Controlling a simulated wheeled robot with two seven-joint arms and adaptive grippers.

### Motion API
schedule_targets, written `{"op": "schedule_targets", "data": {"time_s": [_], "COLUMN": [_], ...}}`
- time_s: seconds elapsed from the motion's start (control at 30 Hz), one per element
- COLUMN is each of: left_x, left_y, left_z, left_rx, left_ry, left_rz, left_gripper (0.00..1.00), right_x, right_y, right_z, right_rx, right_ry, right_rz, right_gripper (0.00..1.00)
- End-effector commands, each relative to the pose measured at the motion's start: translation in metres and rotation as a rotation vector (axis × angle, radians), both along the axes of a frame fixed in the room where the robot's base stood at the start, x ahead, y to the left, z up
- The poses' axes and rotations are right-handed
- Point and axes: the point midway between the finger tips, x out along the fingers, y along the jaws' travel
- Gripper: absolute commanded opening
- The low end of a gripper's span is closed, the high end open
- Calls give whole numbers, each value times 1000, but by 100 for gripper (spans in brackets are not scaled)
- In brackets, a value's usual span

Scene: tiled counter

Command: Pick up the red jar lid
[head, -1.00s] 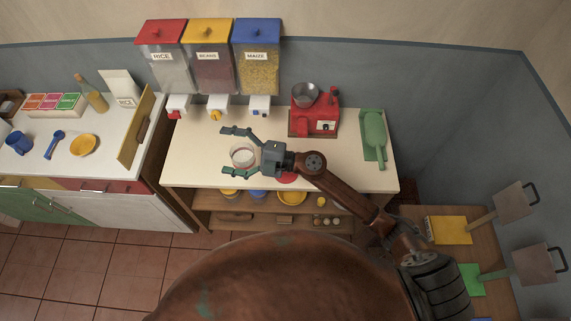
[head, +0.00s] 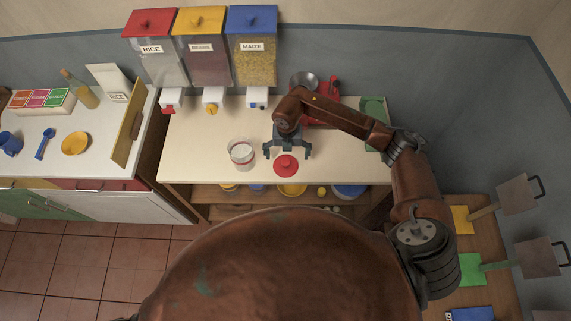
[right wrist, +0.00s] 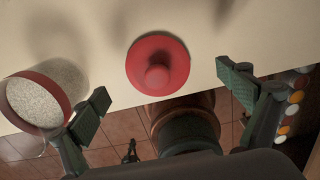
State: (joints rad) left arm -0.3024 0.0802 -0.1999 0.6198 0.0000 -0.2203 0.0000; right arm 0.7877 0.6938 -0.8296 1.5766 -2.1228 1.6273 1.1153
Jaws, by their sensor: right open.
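The red jar lid (head: 286,165) lies flat on the pale counter near its front edge, with its round knob up. It also shows in the right wrist view (right wrist: 158,64), ahead of and between the fingers, not touched. My right gripper (head: 287,157) is open and empty, pointing down at the lid; its fingers also show in the right wrist view (right wrist: 168,88). The glass jar (head: 241,153) with pale contents stands upright to the left of the lid; it is at the left in the right wrist view (right wrist: 38,100). My left gripper is not in view.
Rice, beans and maize dispensers (head: 200,48) hang at the back. A red scale-like machine with a metal bowl (head: 304,80) stands behind my right arm, partly hidden. Free counter (head: 200,130) lies left of the jar. A lower shelf (head: 215,194) holds bowls.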

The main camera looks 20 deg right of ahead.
Motion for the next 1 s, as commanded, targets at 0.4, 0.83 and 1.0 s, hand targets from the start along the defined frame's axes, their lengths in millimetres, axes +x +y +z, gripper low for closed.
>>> {"op": "schedule_targets", "data": {"time_s": [0.4, 0.83, 1.0], "left_x": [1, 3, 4], "left_y": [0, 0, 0], "left_z": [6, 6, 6], "left_rx": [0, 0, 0], "left_ry": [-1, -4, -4], "left_rz": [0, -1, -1], "left_gripper": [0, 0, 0], "right_x": [-5, -5, -5], "right_y": [8, 8, 8], "right_z": [-48, -48, -48], "right_rx": [2, 3, 3], "right_ry": [0, 0, 0], "right_rz": [4, 6, 6], "right_gripper": [94, 77, 65]}}
